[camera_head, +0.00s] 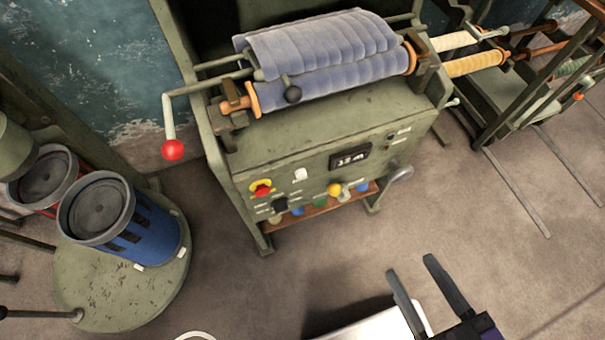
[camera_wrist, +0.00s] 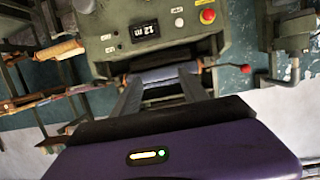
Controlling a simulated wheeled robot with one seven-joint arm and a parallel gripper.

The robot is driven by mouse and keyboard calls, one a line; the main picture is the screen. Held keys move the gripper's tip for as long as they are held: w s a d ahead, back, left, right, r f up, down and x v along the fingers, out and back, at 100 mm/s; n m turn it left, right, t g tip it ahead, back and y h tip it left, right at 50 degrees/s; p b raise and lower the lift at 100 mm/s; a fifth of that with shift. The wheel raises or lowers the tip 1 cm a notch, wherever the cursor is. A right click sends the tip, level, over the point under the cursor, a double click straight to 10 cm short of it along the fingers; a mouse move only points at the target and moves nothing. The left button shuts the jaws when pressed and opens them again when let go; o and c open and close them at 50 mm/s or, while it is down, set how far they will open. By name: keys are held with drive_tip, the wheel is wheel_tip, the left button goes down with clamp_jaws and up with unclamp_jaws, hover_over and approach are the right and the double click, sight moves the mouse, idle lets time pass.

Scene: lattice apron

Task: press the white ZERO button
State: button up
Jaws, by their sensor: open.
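The small white button (camera_head: 300,174) sits on the sloping green front panel of the machine, between the red knob on its yellow plate and the dark display. Its lettering is too small to read. In the wrist view, the white button (camera_wrist: 179,22) shows near the top, left of the red knob. My gripper (camera_head: 408,266) is open and empty at the lower right of the head view, out in front of the panel and well apart from it. In the wrist view, its two fingers (camera_wrist: 160,76) are spread, with nothing between them.
Nearby on the panel are the red knob (camera_head: 262,188), a black knob (camera_head: 280,205), a yellow button (camera_head: 334,189) and the display (camera_head: 350,160). A red-tipped crank (camera_head: 172,149) juts out left. A blue canister (camera_head: 150,235) stands left. Floor before the machine looks clear.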

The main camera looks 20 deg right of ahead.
clamp_jaws()
idle(1.5)
